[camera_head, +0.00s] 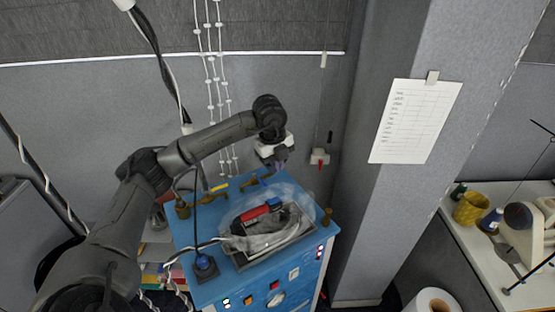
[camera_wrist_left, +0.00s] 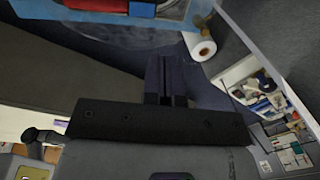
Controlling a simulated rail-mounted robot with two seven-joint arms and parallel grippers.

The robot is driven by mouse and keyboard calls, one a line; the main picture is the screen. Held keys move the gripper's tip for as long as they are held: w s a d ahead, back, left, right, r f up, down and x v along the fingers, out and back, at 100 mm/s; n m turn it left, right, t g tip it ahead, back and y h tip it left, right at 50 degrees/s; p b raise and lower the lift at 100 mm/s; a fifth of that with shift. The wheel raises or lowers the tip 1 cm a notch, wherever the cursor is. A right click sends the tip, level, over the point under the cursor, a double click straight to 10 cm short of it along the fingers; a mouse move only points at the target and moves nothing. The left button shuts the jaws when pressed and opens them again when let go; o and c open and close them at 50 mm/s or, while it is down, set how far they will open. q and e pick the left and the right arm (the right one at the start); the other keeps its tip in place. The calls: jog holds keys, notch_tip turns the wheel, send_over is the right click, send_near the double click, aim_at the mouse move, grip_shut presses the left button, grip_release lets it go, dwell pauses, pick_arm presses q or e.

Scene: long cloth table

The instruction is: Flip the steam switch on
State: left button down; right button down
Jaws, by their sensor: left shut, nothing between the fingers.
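The blue steam unit (camera_head: 205,290) stands below the wall, with an iron (camera_head: 262,210) with red and blue parts lying in its top tray. Its front face carries small switches, including red-and-white ones (camera_head: 320,250) at the right and others (camera_head: 227,302) at the lower left, plus a dial (camera_head: 276,300). I cannot tell which is the steam switch. My left gripper (camera_head: 281,161) is above the back of the unit, left of the wall box, apart from it. Its dark fingers (camera_wrist_left: 166,78) are shut and empty.
A grey pillar with a paper sheet (camera_head: 414,120) stands at right. Beyond it are a white table (camera_head: 465,245) with a sewing machine and a paper roll (camera_head: 432,302).

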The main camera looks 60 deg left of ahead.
pick_arm(q)
jog(key=shift+w+r, duration=0.1)
jog(key=shift+r, duration=1.05)
